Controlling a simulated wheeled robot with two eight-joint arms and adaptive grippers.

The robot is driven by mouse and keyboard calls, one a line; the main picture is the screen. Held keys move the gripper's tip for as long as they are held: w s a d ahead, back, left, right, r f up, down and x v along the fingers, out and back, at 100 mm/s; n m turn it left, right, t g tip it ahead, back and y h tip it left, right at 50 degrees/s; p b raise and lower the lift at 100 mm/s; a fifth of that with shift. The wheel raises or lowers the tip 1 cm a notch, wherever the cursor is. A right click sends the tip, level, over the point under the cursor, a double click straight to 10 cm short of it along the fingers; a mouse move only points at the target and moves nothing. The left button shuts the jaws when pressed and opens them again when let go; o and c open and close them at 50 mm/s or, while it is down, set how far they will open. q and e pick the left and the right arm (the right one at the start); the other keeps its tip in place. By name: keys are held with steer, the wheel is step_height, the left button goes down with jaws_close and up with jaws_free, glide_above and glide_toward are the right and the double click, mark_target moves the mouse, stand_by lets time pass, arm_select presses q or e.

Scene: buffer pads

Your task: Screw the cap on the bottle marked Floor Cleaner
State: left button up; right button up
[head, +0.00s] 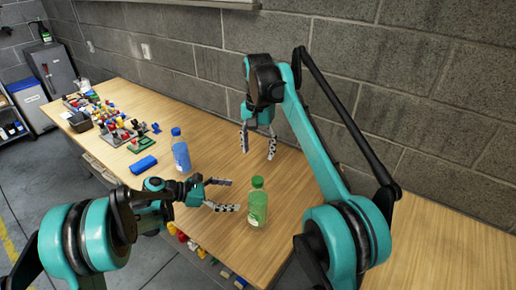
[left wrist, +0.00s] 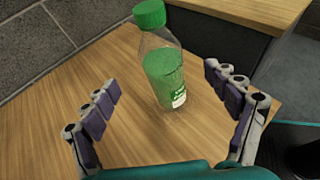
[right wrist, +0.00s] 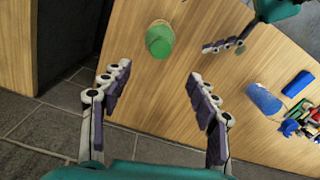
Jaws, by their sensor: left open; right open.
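A clear bottle of green liquid (head: 258,206) stands upright on the table, with a green cap (left wrist: 149,13) on its neck; its label is too small to read. A bottle of blue liquid (head: 181,153) stands farther back to the left; its label cannot be read either. My left gripper (head: 232,195) is open, pointing at the green bottle from its left, with the bottle just beyond the fingertips. My right gripper (head: 258,153) is open and empty, pointing down above the table, behind the green bottle. The right wrist view shows the green bottle (right wrist: 159,40) beyond its fingers.
A blue block (head: 143,165) lies left of the blue bottle. Several coloured bricks and plates (head: 120,130) cover the table's far left end. A block wall runs behind the table (head: 215,130). Table surface around the green bottle is clear.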

arm_select(q)
steer(key=shift+v, duration=1.2)
steer(key=s+r+m+y, duration=0.3)
steer(key=s+m+y, duration=0.4)
steer(key=s+m, duration=0.45)
arm_select(e)
steer(key=s+d+n+t, duration=0.2)
steer(key=s+d+t, duration=0.2)
steer(key=s+d, duration=0.75)
arm_select(q)
steer(key=s+a+m+t+y, duration=0.1)
steer(key=s+a+m+y, duration=0.2)
steer(key=s+m, duration=0.2)
steer(key=s+a+f+m+t+y, duration=0.1)
steer(key=s+a+m+t+y, duration=0.1)
steer(key=s+m, duration=0.3)
steer(key=s+a+y, duration=0.1)
steer(key=s, duration=0.2)
steer(key=shift+s+a, duration=0.15)
steer(key=shift+a, duration=0.2)
arm_select(e)
steer(key=s+d+f+n+t, duration=0.1)
steer(key=s+d+f, duration=0.2)
steer(key=s+f, duration=0.4)
steer(key=s+d+f+n+t, duration=0.1)
steer(key=s+d+f+t, duration=0.1)
steer(key=s+f, duration=0.5)
steer(key=s+d, duration=0.1)
steer(key=s, duration=0.2)
steer(key=shift+f+n, duration=0.3)
